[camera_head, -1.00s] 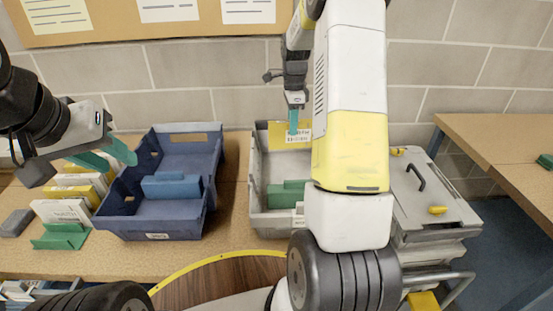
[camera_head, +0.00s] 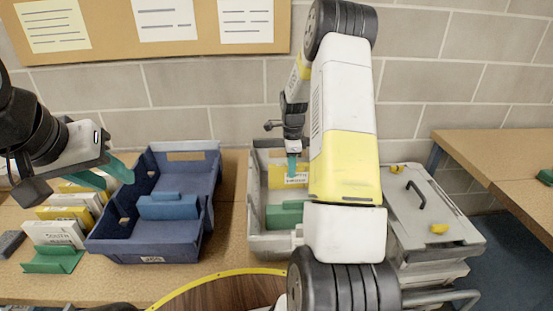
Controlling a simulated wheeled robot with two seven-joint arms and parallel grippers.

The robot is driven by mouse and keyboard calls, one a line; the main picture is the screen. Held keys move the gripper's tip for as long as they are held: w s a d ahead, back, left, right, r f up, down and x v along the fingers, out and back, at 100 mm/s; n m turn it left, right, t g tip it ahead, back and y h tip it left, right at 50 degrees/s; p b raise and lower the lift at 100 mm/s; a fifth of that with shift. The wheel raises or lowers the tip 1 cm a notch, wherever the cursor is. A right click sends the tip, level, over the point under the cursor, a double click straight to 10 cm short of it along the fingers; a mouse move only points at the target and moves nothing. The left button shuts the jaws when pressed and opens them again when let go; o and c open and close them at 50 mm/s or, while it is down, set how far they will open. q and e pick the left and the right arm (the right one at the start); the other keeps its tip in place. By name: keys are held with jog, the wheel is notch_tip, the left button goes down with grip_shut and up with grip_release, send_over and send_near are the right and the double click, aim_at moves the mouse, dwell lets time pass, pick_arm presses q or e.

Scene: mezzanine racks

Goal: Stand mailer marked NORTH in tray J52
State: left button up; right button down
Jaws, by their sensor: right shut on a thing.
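My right gripper (camera_head: 292,170) is shut on a yellow mailer with a white label (camera_head: 281,178). The mailer is upright inside the grey tray (camera_head: 256,222), behind a green divider (camera_head: 285,215); I cannot tell whether its lower edge touches the tray floor. Its label is too small to read, and my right arm hides the tray's right side. A blue tray (camera_head: 140,248) with a blue divider (camera_head: 167,206) stands to the left. My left gripper (camera_head: 108,179) is open and empty above a row of white and yellow mailers (camera_head: 66,213).
A green bookend (camera_head: 52,262) fronts the mailer row, with a dark grey block (camera_head: 10,243) beside it. A grey lidded case (camera_head: 430,215) with a black handle stands right of the grey tray. Another wooden table (camera_head: 500,150) is at far right.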

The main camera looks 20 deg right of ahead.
jog(key=c, duration=1.3)
grip_release()
